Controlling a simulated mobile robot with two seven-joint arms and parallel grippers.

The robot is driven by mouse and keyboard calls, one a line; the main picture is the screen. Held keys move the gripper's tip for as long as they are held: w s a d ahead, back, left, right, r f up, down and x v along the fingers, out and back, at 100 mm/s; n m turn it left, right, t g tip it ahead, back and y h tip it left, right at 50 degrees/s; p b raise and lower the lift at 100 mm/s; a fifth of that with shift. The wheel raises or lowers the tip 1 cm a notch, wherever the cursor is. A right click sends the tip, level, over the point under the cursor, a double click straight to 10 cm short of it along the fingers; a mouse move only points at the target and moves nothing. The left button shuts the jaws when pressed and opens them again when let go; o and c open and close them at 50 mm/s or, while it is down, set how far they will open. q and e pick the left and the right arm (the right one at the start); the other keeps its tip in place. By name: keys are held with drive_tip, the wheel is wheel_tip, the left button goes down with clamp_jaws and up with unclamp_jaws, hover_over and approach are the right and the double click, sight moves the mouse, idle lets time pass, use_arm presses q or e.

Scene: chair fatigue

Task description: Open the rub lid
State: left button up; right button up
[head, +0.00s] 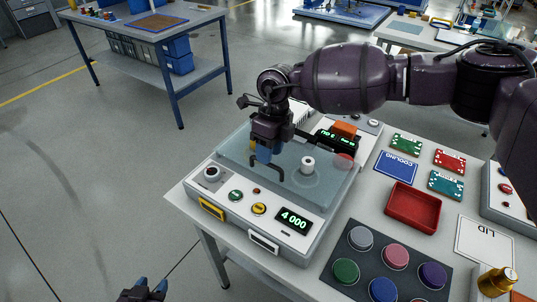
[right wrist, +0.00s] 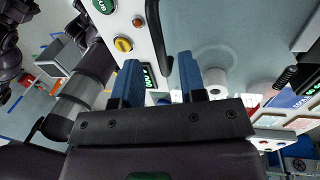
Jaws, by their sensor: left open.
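The rub lid (head: 225,165) is a clear bluish panel lying closed over the top of a white test machine, with a dark bracket handle (head: 268,168) near its front edge. My right gripper (head: 263,153) points down at the handle from above. In the right wrist view, its two blue fingers (right wrist: 160,82) are spread, with the black handle (right wrist: 156,40) showing between them; contact cannot be told. My left gripper (head: 151,287), at the bottom edge of the head view, is open, empty and far from the lid.
The machine's front panel (head: 225,200) has buttons, a knob and a display reading 4 000. To the right are a red tray (head: 413,207), coloured cards, a dark mat (head: 361,270) with several coloured discs, and a gold-topped object (head: 496,281). Floor left of the table is clear.

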drive_tip(key=shift+s+a+f, duration=0.15)
drive_tip(key=shift+f, duration=0.8)
clamp_jaws()
